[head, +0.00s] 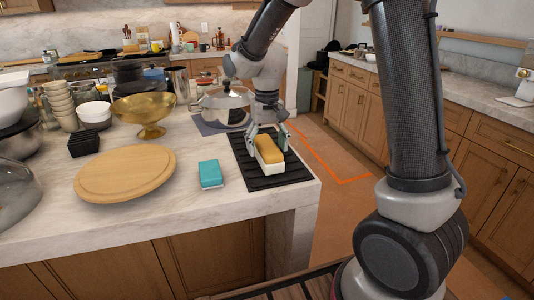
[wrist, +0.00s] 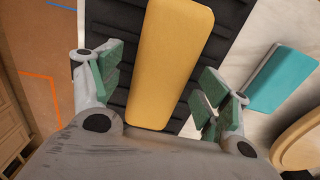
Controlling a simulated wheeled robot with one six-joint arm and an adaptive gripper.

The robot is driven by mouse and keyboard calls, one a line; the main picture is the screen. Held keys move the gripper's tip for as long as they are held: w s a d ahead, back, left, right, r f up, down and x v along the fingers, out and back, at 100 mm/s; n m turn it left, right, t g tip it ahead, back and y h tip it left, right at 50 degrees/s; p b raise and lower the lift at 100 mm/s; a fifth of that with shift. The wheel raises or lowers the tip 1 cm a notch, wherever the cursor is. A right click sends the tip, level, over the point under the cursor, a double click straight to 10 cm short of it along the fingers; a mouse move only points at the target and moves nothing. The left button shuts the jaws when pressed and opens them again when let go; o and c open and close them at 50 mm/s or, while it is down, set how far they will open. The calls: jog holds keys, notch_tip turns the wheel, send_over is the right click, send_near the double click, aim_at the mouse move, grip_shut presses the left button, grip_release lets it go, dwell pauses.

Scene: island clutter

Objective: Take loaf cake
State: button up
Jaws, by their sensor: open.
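In the wrist view the loaf cake (wrist: 166,60) runs lengthwise between the open green-padded fingers (wrist: 160,90). A gap shows between each finger and the loaf there.
A brass bowl (head: 145,110) and a glass-lidded pot (head: 224,103) stand behind. The island's edge is close on the right.

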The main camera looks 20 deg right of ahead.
notch_tip(320, 180, down, 2)
jog(key=shift+f, duration=0.15)
jog(key=shift+c, duration=0.2)
jog(key=c, duration=1.3)
